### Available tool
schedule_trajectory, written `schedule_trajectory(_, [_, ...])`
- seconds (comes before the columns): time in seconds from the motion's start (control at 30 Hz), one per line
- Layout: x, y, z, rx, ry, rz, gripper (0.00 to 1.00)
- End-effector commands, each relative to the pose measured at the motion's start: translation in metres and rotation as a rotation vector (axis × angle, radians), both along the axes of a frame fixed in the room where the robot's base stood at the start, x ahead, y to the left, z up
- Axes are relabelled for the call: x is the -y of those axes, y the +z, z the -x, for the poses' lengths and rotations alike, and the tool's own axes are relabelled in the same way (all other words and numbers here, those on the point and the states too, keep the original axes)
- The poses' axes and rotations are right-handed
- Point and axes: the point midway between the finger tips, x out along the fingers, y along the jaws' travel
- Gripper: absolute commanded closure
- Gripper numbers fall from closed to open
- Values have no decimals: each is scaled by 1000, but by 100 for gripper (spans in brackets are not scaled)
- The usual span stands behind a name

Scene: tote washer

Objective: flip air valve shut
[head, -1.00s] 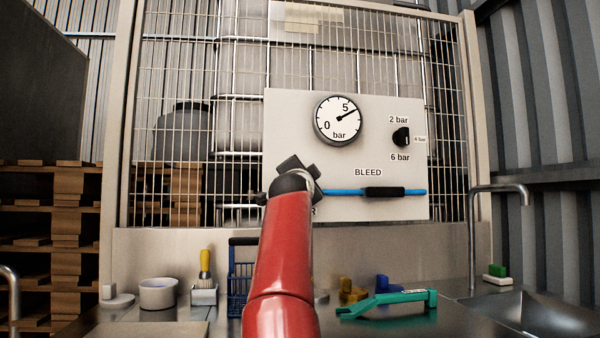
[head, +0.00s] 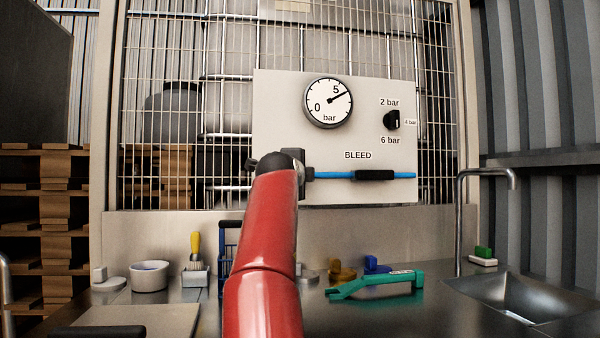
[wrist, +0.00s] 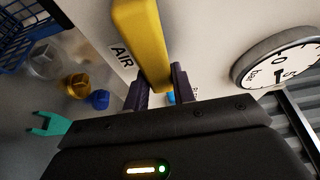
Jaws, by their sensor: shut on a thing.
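The air valve's yellow lever (wrist: 140,38) shows in the wrist view, standing out from the white panel beside the printed word AIR. My gripper (wrist: 159,82) has a dark finger on each side of the lever and is shut on it. The lever's pivot and the pipe behind it are mostly hidden by the fingers. In the head view my red arm and dark wrist cover the valve at the panel's lower left, so the lever's angle to the pipe cannot be told there. The pressure gauge (head: 328,102) has its needle a little past 5 bar.
The panel (head: 275,125) also carries a black selector knob (head: 392,120) and a blue BLEED line with a black sleeve (head: 375,175). On the counter are a green tool (head: 375,284), a white bowl (head: 150,276), a brush (head: 195,255) and a blue basket (head: 229,250). A sink (head: 530,298) is at right.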

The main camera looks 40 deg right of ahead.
Motion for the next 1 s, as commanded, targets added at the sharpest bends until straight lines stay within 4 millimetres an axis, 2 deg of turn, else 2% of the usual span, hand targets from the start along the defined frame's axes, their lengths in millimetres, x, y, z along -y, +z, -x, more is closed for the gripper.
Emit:
schedule_trajectory(0.47, [-1,-2,-1,6,2,-17,100])
schedule_trajectory(0.5, [-1,-2,-1,6,2,-17,71])
schedule_trajectory(0.63, [-1,-2,-1,5,2,-15,54])
schedule_trajectory(1.0, [-6,-3,3,6,2,-12,53])
